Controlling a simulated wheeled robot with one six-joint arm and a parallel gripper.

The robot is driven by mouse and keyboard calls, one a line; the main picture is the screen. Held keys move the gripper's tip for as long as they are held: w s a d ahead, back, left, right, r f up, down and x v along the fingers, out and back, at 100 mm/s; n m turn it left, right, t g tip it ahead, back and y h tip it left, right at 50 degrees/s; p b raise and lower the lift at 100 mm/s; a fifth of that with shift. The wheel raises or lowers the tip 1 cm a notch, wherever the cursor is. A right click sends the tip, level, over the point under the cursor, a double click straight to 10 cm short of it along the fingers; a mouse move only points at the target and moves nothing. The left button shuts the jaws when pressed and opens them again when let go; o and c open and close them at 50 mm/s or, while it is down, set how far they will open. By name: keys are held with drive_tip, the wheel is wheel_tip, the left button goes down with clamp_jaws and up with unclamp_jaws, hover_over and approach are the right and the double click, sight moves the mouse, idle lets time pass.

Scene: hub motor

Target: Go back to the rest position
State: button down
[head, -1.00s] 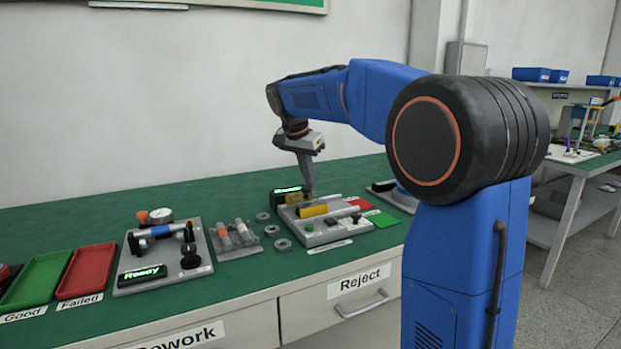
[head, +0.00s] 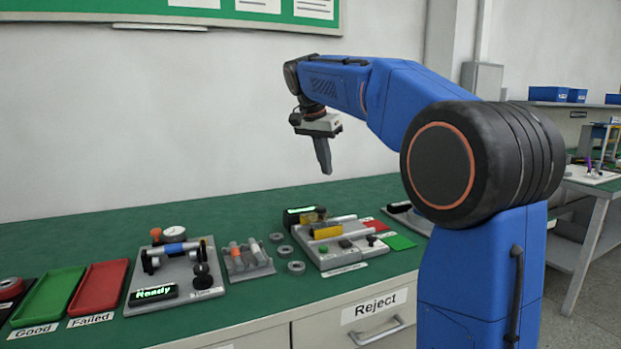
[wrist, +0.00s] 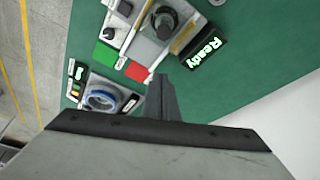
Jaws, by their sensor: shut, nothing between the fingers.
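My gripper (head: 325,168) hangs from my blue arm, fingers pointing down, well above the green bench (head: 215,203) in the head view. Its fingers are together with nothing between them. In the wrist view the display (wrist: 204,51) reads "Ready".
Left on the bench are a second fixture (head: 203,290), a holder with cylinders (head: 249,269), loose grey rings (head: 296,267), a red tray (head: 98,288) and a green tray (head: 44,297). Red and green pads (head: 399,242) lie right. The air around my gripper is clear; the wall stands behind.

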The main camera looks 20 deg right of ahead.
drive_tip(key=s+a+f+n+t+y, duration=0.1)
drive_tip(key=s+f+n, duration=0.3)
drive_tip(key=s+f, duration=0.5)
drive_tip(key=s+a+f+n+t+y, duration=0.1)
drive_tip(key=s+a+f+n, duration=0.2)
drive_tip(key=s+f, duration=0.6)
drive_tip(key=s+a+f+n+y, duration=0.1)
drive_tip(key=s+f+n, duration=0.4)
drive_tip(key=s, duration=1.5)
wheel_tip(320, 180, down, 5)
drive_tip(key=shift+s+a+t, duration=0.35)
drive_tip(key=shift+a+t, duration=0.05)
drive_tip(key=shift+a, duration=0.35)
drive_tip(key=shift+r, duration=0.15)
